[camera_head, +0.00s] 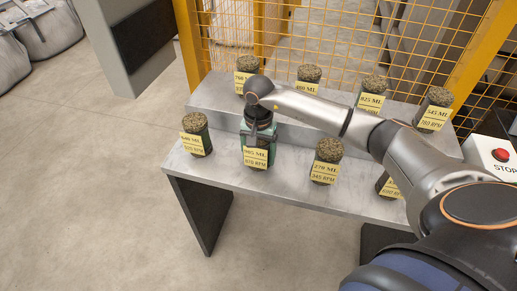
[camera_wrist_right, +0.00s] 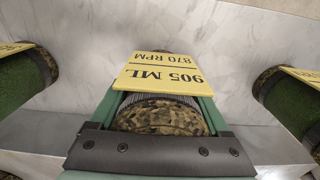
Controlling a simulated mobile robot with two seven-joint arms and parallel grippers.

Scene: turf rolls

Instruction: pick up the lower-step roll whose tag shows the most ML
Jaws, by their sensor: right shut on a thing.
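The 905 ML, 870 RPM roll (camera_head: 257,158) is second from the left on the lower step (camera_head: 290,186). Its yellow tag (camera_wrist_right: 165,72) reads clearly in the right wrist view. My right gripper (camera_head: 258,140) comes down from above and is shut on this roll, its green fingers on either side. The roll is upright; I cannot tell if its base touches the step. Other lower-step rolls are one at far left (camera_head: 196,135), its tag seeming to read 640 ML, a 270 ML roll (camera_head: 326,160), and one (camera_head: 388,186) partly hidden by my right arm. My left gripper is out of view.
The upper step (camera_head: 215,92) behind holds several tagged rolls, including one reading 825 ML (camera_head: 371,94) and one reading 545 ML (camera_head: 435,109). A yellow mesh fence (camera_head: 345,45) stands behind. A red stop button (camera_head: 500,155) is at right.

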